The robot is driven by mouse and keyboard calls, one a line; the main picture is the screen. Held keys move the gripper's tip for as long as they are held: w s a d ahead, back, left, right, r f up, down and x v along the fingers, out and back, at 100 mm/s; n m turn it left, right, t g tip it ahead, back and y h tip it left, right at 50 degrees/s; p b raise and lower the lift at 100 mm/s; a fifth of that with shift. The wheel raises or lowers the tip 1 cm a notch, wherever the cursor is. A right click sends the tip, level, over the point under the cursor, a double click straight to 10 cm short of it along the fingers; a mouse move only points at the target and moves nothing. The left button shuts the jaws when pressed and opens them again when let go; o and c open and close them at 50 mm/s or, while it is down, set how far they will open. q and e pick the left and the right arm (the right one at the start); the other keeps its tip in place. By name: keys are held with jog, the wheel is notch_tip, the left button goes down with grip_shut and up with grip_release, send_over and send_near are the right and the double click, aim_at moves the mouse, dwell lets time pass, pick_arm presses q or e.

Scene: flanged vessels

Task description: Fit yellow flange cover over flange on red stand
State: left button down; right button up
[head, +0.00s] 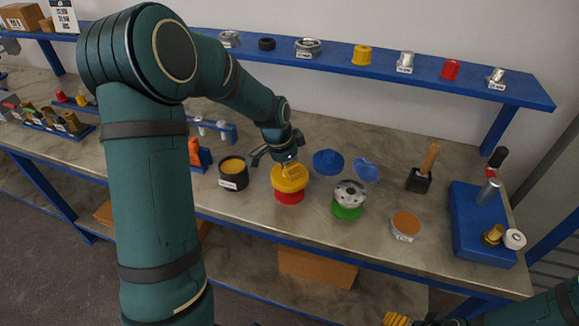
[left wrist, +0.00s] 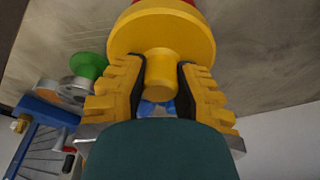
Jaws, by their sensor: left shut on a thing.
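The yellow flange cover (head: 290,179) is a round disc with a knob on top. It sits directly above the red stand (head: 289,197) in the head view, looking about level. The flange on that stand is hidden by the cover, and I cannot tell whether the cover is fully seated. My left gripper (head: 287,160) is shut on the cover's knob, which shows between the yellow fingers in the left wrist view (left wrist: 161,72). A bit of red shows past the disc there. My right gripper (head: 408,320) is only partly in view at the bottom edge.
A green stand (head: 347,211) with a metal flange (head: 350,193) is just right. Blue covers (head: 328,162) lie behind it. A dark tin (head: 233,173) stands close left, an orange-topped tin (head: 406,225) to the right. The blue shelf (head: 420,75) runs along the back.

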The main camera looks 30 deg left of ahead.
pick_arm(q)
jog(key=shift+f, duration=0.3)
jog(key=c, duration=0.8)
grip_release()
jog(key=shift+o, duration=0.2)
jog(key=v, duration=1.2)
